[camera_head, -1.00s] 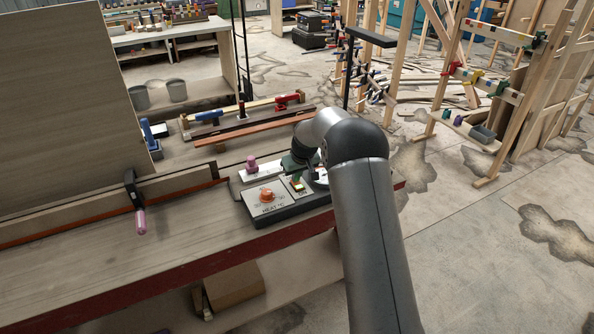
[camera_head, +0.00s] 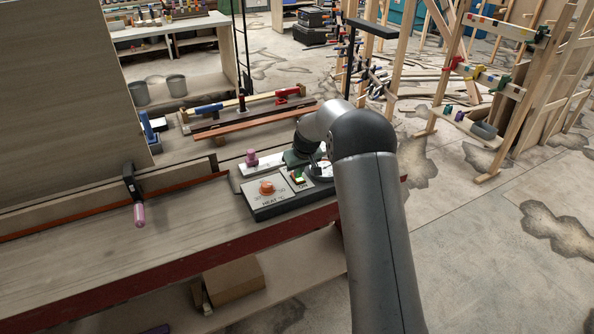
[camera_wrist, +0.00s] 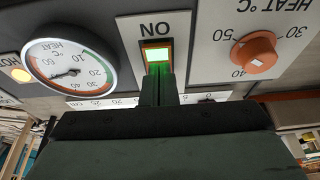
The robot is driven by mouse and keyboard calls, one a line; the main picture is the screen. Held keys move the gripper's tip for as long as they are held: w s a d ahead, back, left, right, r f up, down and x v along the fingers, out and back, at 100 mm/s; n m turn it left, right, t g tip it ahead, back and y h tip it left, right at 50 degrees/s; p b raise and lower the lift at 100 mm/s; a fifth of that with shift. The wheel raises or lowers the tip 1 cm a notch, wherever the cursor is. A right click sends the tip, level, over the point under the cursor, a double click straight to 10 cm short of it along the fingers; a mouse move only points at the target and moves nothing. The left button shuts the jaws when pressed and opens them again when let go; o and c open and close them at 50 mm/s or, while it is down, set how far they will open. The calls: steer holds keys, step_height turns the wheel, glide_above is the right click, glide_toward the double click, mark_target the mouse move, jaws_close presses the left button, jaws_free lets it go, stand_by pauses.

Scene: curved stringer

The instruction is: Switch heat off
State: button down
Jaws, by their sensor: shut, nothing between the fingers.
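The heat control box (camera_head: 262,208) sits at the front right of the bench, with an orange knob (camera_head: 266,187) and a switch. In the wrist view the switch (camera_wrist: 157,53) glows green under the upside-down word ON. The orange knob (camera_wrist: 254,54) is to its right and the round heat gauge (camera_wrist: 70,66) to its left, its needle in the lower half. My gripper (camera_wrist: 159,76) is shut and empty, its fingertips right at the switch's lower edge in the picture. I cannot tell whether they touch. In the head view my gripper (camera_head: 296,161) is over the box's back part.
A small yellowish lamp (camera_wrist: 20,75) shows left of the gauge. A pink knob (camera_head: 252,158) stands behind the box. A clamp with a pink handle (camera_head: 139,214) is on the fence at left. Bare benchtop (camera_head: 130,245) lies left of the box.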

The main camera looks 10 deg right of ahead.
steer(key=shift+s+d+f, duration=0.1)
steer(key=shift+s, duration=0.1)
steer(key=v, duration=1.4)
steer(key=shift+w+b, duration=0.3)
steer(key=shift+b, duration=0.1)
steer(key=b, duration=0.1)
steer(key=w+b, duration=0.1)
steer(key=shift+w+r+b, duration=0.3)
steer(key=shift+b, duration=0.1)
steer(key=shift+f, duration=0.1)
steer(key=p+x, duration=0.1)
steer(key=x, duration=0.8)
steer(key=p+x, duration=0.1)
steer(key=x, duration=0.3)
steer(key=shift+s+f+p, duration=0.15)
steer(key=shift+f+p, duration=0.2)
steer(key=shift+f, duration=0.05)
